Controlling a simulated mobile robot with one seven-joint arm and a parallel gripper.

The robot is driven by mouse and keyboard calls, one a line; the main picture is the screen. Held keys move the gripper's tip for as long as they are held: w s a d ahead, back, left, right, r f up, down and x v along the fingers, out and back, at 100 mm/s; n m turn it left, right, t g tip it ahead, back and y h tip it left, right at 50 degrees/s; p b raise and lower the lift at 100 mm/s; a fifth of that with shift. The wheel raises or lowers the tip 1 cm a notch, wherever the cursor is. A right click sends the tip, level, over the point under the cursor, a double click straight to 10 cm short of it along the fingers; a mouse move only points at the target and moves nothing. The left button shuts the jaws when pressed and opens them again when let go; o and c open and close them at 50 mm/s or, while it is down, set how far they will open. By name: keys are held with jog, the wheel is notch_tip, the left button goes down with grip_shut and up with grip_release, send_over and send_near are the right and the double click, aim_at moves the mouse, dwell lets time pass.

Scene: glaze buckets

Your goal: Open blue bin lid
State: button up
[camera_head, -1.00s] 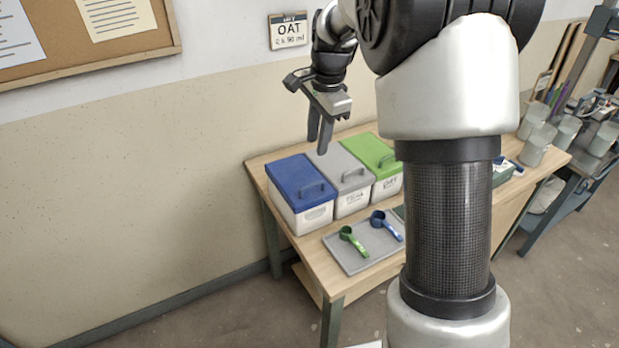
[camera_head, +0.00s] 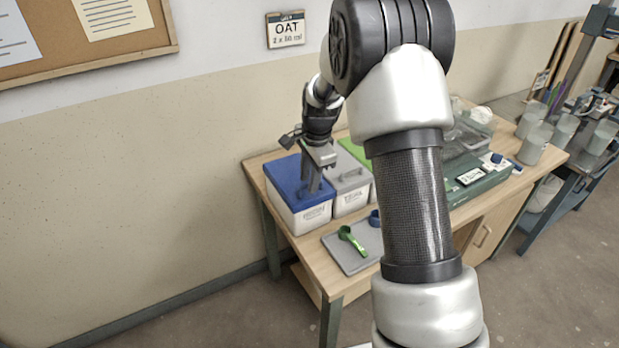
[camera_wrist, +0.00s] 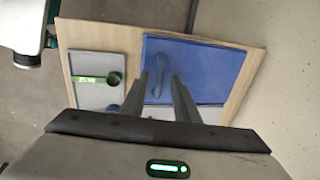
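The blue bin is a white box with a closed blue lid (camera_head: 289,181), at the left end of the row of bins on the wooden table. In the wrist view the blue lid (camera_wrist: 205,70) lies flat, with its raised blue handle (camera_wrist: 158,82) near the fingertips. My gripper (camera_head: 313,186) points down over the right part of the blue lid, at its handle, which it hides in the head view. In the wrist view my gripper (camera_wrist: 168,80) has its two fingers apart. I cannot tell whether the fingers touch the handle.
A grey-lidded bin (camera_head: 351,198) stands close on the right, then a green-lidded bin (camera_head: 357,152), partly hidden by my arm. A grey tray (camera_head: 350,262) with a green scoop (camera_head: 352,240) and a blue scoop (camera_head: 375,218) lies in front. The wall is behind.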

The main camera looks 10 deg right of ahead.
grip_shut()
jog(key=shift+r, duration=0.2)
